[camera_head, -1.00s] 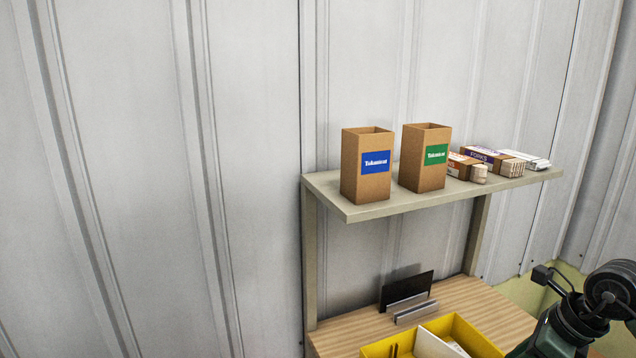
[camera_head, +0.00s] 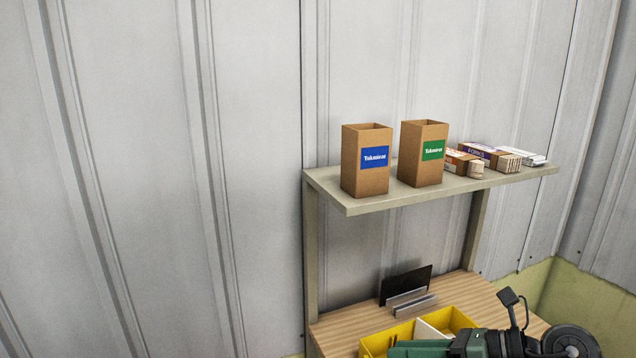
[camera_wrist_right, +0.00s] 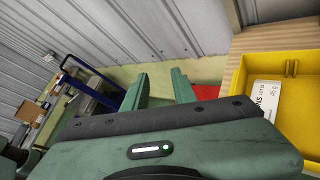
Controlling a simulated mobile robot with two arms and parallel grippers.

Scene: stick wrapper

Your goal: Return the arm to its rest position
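My right arm shows at the bottom right of the head view, with the green right gripper (camera_head: 418,349) reaching left in front of the yellow bin (camera_head: 459,319). The bottom of the picture cuts it off. In the right wrist view the two green fingers of the right gripper (camera_wrist_right: 158,82) stand apart with nothing between them. The yellow bin (camera_wrist_right: 238,90) is to their right there, apart from them. My left arm and gripper are not in view.
A shelf (camera_head: 405,197) above the wooden table (camera_head: 480,291) holds two cardboard boxes (camera_head: 366,180) (camera_head: 421,170) and several wrapped stick bundles (camera_head: 490,156). A black plate in a metal holder (camera_head: 411,304) stands behind the bin. A blue-framed cart (camera_wrist_right: 95,80) is farther off.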

